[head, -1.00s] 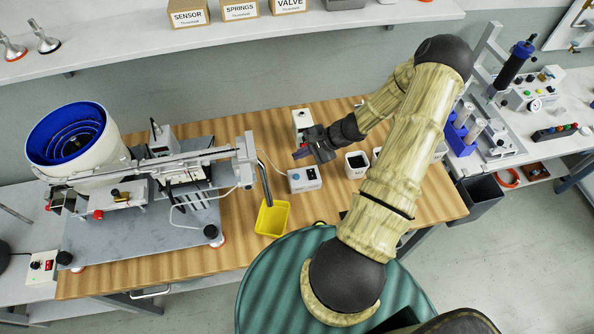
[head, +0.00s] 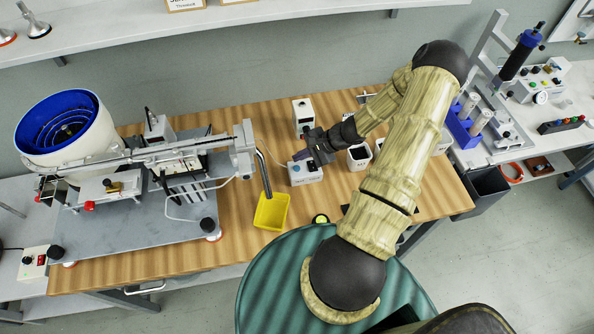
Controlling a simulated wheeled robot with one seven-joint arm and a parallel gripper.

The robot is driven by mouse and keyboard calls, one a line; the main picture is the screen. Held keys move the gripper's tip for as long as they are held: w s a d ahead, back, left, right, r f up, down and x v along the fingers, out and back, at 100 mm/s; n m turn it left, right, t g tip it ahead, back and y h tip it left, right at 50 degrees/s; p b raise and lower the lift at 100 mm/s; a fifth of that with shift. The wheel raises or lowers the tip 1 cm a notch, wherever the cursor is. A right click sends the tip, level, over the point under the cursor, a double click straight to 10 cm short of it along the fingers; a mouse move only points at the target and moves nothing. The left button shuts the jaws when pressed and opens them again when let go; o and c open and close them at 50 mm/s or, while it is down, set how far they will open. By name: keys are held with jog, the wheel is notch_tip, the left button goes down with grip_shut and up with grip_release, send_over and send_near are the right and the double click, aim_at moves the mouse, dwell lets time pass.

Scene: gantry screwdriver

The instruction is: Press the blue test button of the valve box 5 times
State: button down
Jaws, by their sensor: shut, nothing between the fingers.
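The valve box (head: 307,177) is a small light grey box on the wooden bench, right of the feeder machine and behind the yellow bin. Its blue button is on the top face, small and partly hard to make out beside my gripper. My gripper (head: 301,157) is shut and empty. Its dark fingers reach in from the right over the back of the box's top and hide part of it. I cannot tell whether the fingertips touch the box or the button.
A yellow bin (head: 271,212) stands in front of the box. Bare wood (head: 240,255) shows at the front.

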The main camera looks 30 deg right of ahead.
aim_at(300, 169)
jog(key=shift+f+b, duration=0.8)
jog(key=shift+f, duration=0.55)
jog(key=shift+f, duration=0.1)
dwell(0.9)
jog(key=shift+f+b, duration=0.3)
jog(key=shift+b, duration=0.15)
jog(key=shift+f+b, duration=0.4)
jog(key=shift+f, duration=0.05)
dwell(0.5)
jog(key=shift+r, duration=0.2)
jog(key=shift+r+p, duration=0.55)
jog(key=shift+r, duration=0.15)
jog(key=shift+r+p, duration=1.65)
jog(key=shift+r, duration=0.85)
dwell(0.8)
